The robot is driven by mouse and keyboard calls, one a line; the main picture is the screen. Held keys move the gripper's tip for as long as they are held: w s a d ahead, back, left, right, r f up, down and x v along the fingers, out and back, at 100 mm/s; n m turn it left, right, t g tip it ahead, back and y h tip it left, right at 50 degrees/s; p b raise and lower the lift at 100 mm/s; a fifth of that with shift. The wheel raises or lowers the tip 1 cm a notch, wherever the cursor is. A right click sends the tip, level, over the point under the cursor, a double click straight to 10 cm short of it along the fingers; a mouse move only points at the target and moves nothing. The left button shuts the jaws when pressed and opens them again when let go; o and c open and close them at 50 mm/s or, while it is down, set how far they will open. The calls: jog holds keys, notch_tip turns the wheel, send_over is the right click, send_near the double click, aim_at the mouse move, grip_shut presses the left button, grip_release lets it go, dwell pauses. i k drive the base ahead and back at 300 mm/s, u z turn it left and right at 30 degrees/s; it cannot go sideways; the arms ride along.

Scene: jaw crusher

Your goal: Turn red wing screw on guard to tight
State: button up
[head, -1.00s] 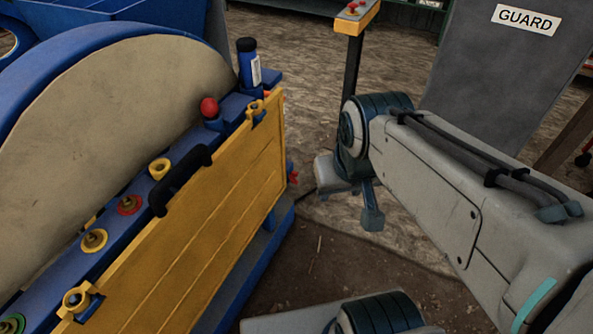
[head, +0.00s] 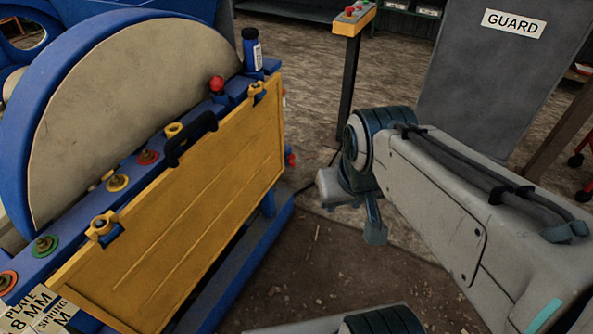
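The yellow guard (head: 200,200) is a ribbed panel on the near side of the blue machine, with a black handle (head: 190,140) on its top edge. A small red part (head: 290,160), which looks like the red wing screw, sticks out at the guard's right edge. It is too small to tell how its wings lie or how tight it is. My gripper (head: 374,234) seems to be at the end of my arm, right of the red part and apart from it. Its fingers are mostly hidden or seen edge-on, so I cannot tell their opening.
A red ball knob (head: 217,84) and a blue bottle (head: 251,52) stand on the machine's top rail. A post with a yellow control box (head: 353,17) stands behind. A grey panel labelled GUARD (head: 500,70) is at the back right.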

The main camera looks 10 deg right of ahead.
aim_at(290, 158)
jog(key=u, duration=0.1)
jog(key=i, duration=1.15)
jog(key=z, duration=0.7)
